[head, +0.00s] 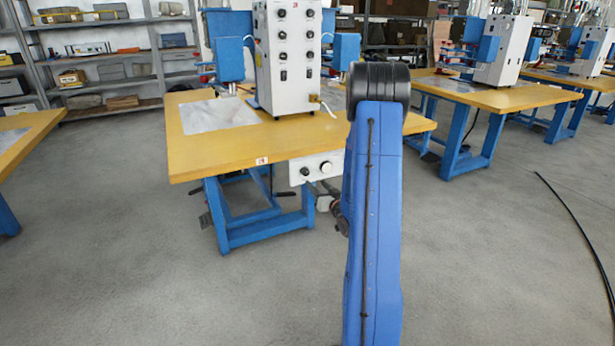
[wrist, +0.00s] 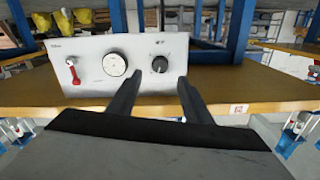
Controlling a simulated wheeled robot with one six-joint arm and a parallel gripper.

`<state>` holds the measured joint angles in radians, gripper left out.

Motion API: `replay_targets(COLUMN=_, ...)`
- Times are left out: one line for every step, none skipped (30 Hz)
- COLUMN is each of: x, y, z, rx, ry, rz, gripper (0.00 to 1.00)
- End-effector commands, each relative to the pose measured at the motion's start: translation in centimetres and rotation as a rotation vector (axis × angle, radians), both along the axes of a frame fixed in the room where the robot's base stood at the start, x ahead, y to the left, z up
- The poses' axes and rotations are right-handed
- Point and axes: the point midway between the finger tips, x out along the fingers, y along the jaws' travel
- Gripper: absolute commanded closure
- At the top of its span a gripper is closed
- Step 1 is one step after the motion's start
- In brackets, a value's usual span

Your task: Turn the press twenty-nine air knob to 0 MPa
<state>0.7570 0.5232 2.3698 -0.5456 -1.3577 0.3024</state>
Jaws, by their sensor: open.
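The white control box (head: 316,181) hangs under the front edge of the press table. In the wrist view its panel (wrist: 90,88), seen upside down, carries a round dial gauge (wrist: 115,64) and a black air knob (wrist: 159,64) with a light mark. The gauge reading and knob scale are too small to read. The knob also shows in the head view (head: 305,171), left of the gauge (head: 326,168). My gripper (wrist: 159,76) is open; the knob appears between its fingertips. Contact cannot be told.
A red lever (wrist: 72,70) sits beside the gauge on the panel. The yellow table (head: 215,155) stands on a blue frame and carries a white press cabinet (head: 288,60). A small label (head: 262,161) is on the table edge, unreadable. The grey floor in front is clear.

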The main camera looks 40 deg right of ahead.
Motion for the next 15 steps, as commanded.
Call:
replay_targets(x=1.0, y=-0.1, z=0.0, rx=-0.001, ry=-0.001, rz=0.003, gripper=0.54)
replay_targets(x=1.5, y=-0.2, z=-0.1, rx=0.0, ry=0.0, rz=0.003, gripper=0.54)
replay_targets(x=2.2, y=-0.4, z=-0.1, rx=0.0, ry=0.0, rz=0.003, gripper=0.54)
replay_targets(x=2.7, y=-0.5, z=0.0, rx=0.0, ry=-0.001, rz=0.003, gripper=0.54)
replay_targets(x=3.2, y=-0.6, z=0.0, rx=0.0, ry=0.0, rz=0.002, gripper=0.54)
replay_targets(x=3.9, y=-0.8, z=0.0, rx=0.0, ry=0.0, rz=0.002, gripper=0.54)
replay_targets(x=4.4, y=-0.9, z=0.0, rx=0.0, ry=0.0, rz=0.002, gripper=0.54)
replay_targets(x=4.9, y=-1.0, z=0.0, rx=0.0, ry=0.0, rz=0.003, gripper=0.54)
replay_targets(x=5.6, y=-1.1, z=0.0, rx=0.0, ry=-0.001, rz=0.003, gripper=0.54)
replay_targets(x=6.0, y=-1.3, z=0.0, rx=0.0, ry=-0.001, rz=0.003, gripper=0.54)
replay_targets(x=6.4, y=-1.4, z=-0.1, rx=0.0, ry=0.001, rz=0.002, gripper=0.54)
replay_targets(x=7.0, y=-1.5, z=0.0, rx=0.0, ry=0.001, rz=0.001, gripper=0.54)
replay_targets(x=7.3, y=-1.6, z=0.0, rx=0.0, ry=0.0, rz=0.001, gripper=0.54)
replay_targets(x=7.7, y=-1.7, z=0.0, rx=0.0, ry=0.0, rz=0.001, gripper=0.54)
replay_targets(x=8.1, y=-1.8, z=0.0, rx=0.0, ry=0.0, rz=0.002, gripper=0.54)
